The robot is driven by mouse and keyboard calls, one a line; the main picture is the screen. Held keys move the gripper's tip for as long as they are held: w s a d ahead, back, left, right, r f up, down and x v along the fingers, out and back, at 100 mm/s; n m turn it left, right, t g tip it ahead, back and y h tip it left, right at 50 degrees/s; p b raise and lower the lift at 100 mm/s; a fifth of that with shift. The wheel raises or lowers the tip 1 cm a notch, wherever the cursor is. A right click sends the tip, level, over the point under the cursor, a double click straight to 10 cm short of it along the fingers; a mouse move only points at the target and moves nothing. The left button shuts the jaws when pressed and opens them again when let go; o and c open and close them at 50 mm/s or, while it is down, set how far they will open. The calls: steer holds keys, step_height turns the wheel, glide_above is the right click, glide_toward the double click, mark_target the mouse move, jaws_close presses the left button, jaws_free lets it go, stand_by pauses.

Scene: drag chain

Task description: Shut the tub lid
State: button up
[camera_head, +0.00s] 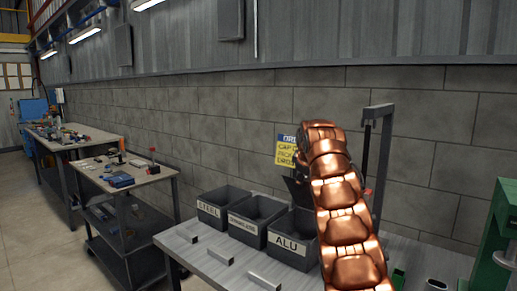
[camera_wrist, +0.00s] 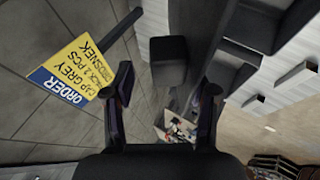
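Three dark grey open tubs stand in a row on the grey table: one marked STEEL (camera_head: 213,213), a middle one with an unreadable label (camera_head: 245,228), and one marked ALU (camera_head: 290,250). A dark upright panel (camera_head: 299,193) shows behind the ALU tub, partly hidden by the copper segmented arm; I cannot tell if it is a lid. In the wrist view my gripper (camera_wrist: 165,97) is open, with its two dark fingers apart and nothing visibly held between them. A dark block (camera_wrist: 168,62) lies beyond the fingers; what it is cannot be told.
A yellow and blue order sign (camera_head: 287,151) hangs by the block wall, and shows close at left in the wrist view (camera_wrist: 75,68). A grey post (camera_head: 382,160) stands right of the arm. Green machinery (camera_head: 497,235) is at far right. Cluttered workbenches (camera_head: 120,172) stand left.

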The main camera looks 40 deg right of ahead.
steer(key=d+p, duration=0.1)
steer(key=p, duration=0.5)
steer(key=d+r+y+p, duration=0.1)
steer(key=d+p, duration=0.1)
steer(key=p, duration=0.3)
steer(key=w+d+r+g+y+p, duration=0.1)
steer(key=p, duration=0.5)
steer(key=shift+d+m+p, duration=0.15)
steer(key=shift+m+p, duration=0.15)
steer(key=shift+w+y+p, duration=0.1)
steer(key=shift+y+p, duration=0.2)
steer(key=shift+p, duration=0.05)
steer(key=shift+b, duration=0.4)
steer(key=b+v, duration=0.2)
steer(key=v, duration=0.6)
steer(key=s+a+r+m+g+p, duration=0.1)
steer(key=s+a, duration=0.2)
steer(key=a, duration=1)
steer(key=s+a+r+m+g+y+p, duration=0.1)
steer(key=s+a+r+m+g, duration=0.1)
steer(key=a, duration=1.2)
steer(key=shift+s+a+r+p, duration=0.3)
steer(key=shift+s+a+p, duration=0.05)
steer(key=shift+s, duration=0.05)
